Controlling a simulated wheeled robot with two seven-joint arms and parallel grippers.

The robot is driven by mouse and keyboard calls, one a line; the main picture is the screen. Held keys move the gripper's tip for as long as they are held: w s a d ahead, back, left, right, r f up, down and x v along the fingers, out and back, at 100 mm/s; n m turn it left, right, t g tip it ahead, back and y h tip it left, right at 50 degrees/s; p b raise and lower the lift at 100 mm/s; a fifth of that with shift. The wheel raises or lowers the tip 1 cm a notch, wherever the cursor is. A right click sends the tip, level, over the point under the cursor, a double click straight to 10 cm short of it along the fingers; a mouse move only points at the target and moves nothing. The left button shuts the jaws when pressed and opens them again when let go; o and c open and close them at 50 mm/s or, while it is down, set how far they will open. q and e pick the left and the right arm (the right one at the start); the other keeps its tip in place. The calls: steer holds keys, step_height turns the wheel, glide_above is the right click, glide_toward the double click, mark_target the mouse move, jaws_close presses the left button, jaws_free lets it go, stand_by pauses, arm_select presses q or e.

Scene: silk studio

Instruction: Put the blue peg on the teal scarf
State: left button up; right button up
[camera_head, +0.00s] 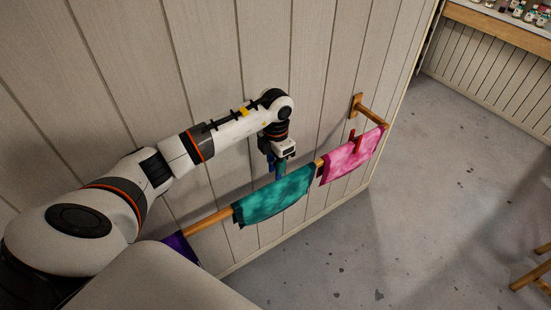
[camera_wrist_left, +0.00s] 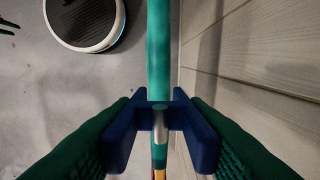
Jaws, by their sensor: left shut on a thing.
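The teal scarf (camera_head: 272,196) hangs over a wooden rail along the wall in the head view. In the left wrist view the scarf (camera_wrist_left: 159,50) shows from above as a narrow teal strip. My left gripper (camera_head: 280,171) is above the rail near the right end of the scarf. It is shut on the blue peg (camera_wrist_left: 182,120), whose two sides sit between the green finger pads. The peg lines up with the rail, by the end of the teal strip. I cannot tell whether it touches the scarf.
A pink scarf (camera_head: 343,160) with a red peg (camera_head: 357,144) on it hangs farther right on the rail (camera_head: 212,219). Part of a purple scarf (camera_head: 180,246) shows at the left. The panelled wall (camera_head: 330,60) is close behind the rail. The grey floor in front is open.

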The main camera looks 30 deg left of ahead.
arm_select(q)
steer(key=b, duration=0.3)
glide_above(276, 184)
steer(key=shift+a+f, duration=0.1)
steer(key=shift+f, duration=2.35)
steer(key=shift+f+b, duration=1.2)
steer(key=shift+f, duration=0.3)
steer(key=shift+f+b, duration=0.3)
steer(key=o, duration=1)
steer(key=shift+o, duration=0.2)
steer(key=shift+r, duration=0.1)
step_height(276, 184, up, 12)
steer(key=shift+f+b, duration=0.1)
steer(key=shift+b, duration=0.85)
